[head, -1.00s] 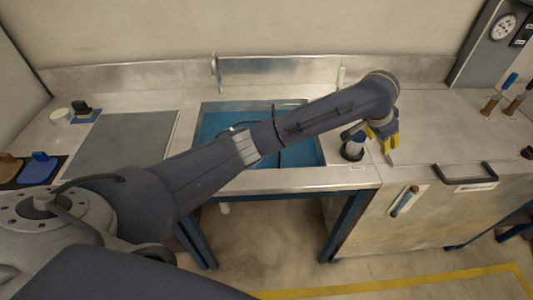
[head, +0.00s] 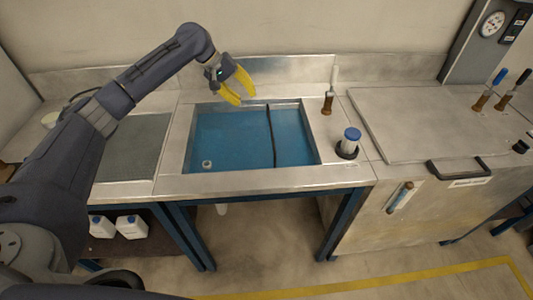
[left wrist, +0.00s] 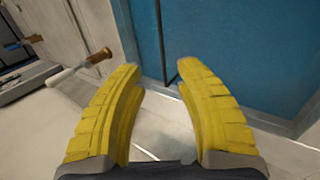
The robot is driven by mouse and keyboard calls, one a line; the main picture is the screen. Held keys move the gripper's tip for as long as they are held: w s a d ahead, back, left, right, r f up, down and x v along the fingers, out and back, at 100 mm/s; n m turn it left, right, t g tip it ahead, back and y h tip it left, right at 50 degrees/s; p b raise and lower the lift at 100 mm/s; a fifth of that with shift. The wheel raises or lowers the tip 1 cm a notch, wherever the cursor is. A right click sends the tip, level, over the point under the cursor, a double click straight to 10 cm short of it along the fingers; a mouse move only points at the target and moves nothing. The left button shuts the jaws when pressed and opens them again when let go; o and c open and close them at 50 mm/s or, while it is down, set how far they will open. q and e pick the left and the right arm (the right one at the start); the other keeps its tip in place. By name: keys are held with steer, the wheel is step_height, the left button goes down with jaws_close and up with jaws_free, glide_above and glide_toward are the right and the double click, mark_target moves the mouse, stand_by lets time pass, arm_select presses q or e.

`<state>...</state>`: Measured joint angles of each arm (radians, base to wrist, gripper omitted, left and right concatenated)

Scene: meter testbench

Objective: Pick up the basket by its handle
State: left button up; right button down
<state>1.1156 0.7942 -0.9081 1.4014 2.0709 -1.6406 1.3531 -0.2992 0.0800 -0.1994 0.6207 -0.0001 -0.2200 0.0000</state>
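No basket shows clearly. A thin dark bar (head: 271,135) runs front to back over the blue water in the sink (head: 172,165); I cannot tell whether it is the basket's handle. Its end also shows in the left wrist view (left wrist: 163,45), just beyond the fingertips. My left gripper (head: 243,98), with yellow fingers, hangs over the sink's back edge, left of the bar. In the left wrist view its fingers (left wrist: 159,68) stand apart with nothing between them. My right gripper is not in view.
A blue-capped cylinder (head: 351,137) stands at the sink's right front corner. A brown-and-white handled tool (head: 329,98) stands at its right back. A lid with a black handle (head: 460,168) lies to the right. A grey panel (head: 133,147) is to the left.

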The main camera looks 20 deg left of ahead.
arm_select(q)
glide_toward(271, 126)
steer(key=w+x, duration=0.1)
steer(key=x, duration=0.4)
steer(key=shift+s+x, duration=0.2)
steer(key=shift+x, duration=2.4)
steer(key=shift+a+f, duration=0.15)
steer(key=shift+a, duration=0.05)
jaws_close()
